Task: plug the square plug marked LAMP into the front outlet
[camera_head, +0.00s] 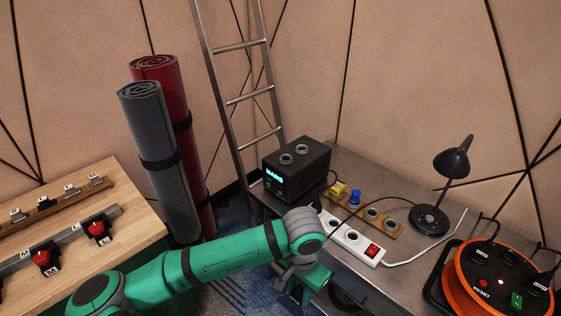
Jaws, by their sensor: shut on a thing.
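My green arm reaches in from the lower left, and my gripper (303,290) points down at the near left edge of the metal table. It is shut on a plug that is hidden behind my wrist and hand. A thin black cord runs from the desk lamp (430,219) toward my gripper. No LAMP marking is readable. A white power strip (349,238) with round outlets and a red switch lies just right of my wrist. A black box (296,167) with a lit display has two round outlets on top. Which outlet is the front one, I cannot tell.
A wooden strip (384,224) holds a yellow plug (339,188), a blue plug (355,198) and round sockets. An orange cable reel (497,277) stands at the right. Rolled mats (160,160) and a ladder (243,98) stand behind. A wooden bench (130,200) is at the left.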

